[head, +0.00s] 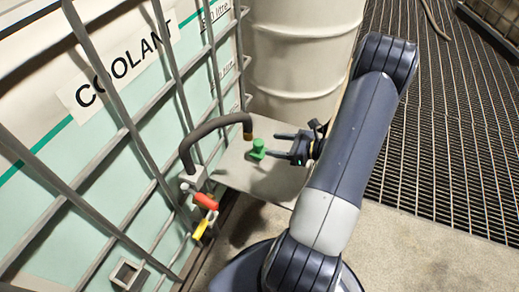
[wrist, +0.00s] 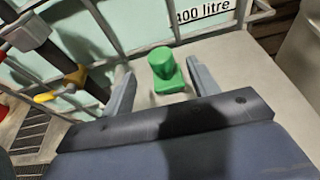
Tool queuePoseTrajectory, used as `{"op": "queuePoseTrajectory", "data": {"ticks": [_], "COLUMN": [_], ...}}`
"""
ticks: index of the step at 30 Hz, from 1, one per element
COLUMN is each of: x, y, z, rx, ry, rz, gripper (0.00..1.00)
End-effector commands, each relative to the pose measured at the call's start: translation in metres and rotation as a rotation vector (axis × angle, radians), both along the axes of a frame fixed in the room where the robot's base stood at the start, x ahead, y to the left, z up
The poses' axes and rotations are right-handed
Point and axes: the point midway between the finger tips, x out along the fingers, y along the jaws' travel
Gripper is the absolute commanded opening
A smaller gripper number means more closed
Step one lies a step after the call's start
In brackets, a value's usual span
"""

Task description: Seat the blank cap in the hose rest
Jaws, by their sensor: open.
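A green piece, which looks like the blank cap (head: 258,149), has a round knob on a squarish base. It stands upright on a flat grey plate (head: 231,173); it also shows in the wrist view (wrist: 163,70). My gripper (head: 276,146) is open, to the right of the cap in the head view. In the wrist view its two fingers (wrist: 159,76) point toward the cap, one on each side, with gaps showing. A square block with a dark opening (head: 128,273) sits low on the cage and may be the hose rest; I cannot tell for sure.
A caged coolant tank (head: 110,130) stands at left. A dark hose (head: 205,130) arches from its valve, with red (head: 205,200) and yellow (head: 200,228) handles below. A white drum (head: 300,55) stands behind the plate. Floor grating (head: 450,120) is open at right.

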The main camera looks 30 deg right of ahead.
Motion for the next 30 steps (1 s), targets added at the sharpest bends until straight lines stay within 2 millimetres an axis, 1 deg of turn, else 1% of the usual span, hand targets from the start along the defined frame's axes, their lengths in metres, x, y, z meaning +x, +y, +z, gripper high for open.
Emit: {"op": "queuePoseTrajectory", "data": {"ticks": [1,3,10,14,18,22,28,30], "x": [0.005,0.010,0.022,0.037,0.049,0.053,0.053,0.053], "y": [0.005,0.009,0.018,0.030,0.039,0.042,0.041,0.041], "z": [-0.003,-0.005,-0.012,-0.021,-0.025,-0.026,-0.026,-0.026], "rx": [0.000,0.000,-0.001,-0.001,-0.002,-0.002,-0.002,-0.002], "ry": [0.000,0.000,0.000,0.000,0.000,0.000,0.000,0.000], "rz": [0.004,0.003,0.004,0.007,0.005,0.003,0.002,0.003], "gripper": [0.57,0.57,0.57,0.57,0.57,0.57,0.57,0.51]}}
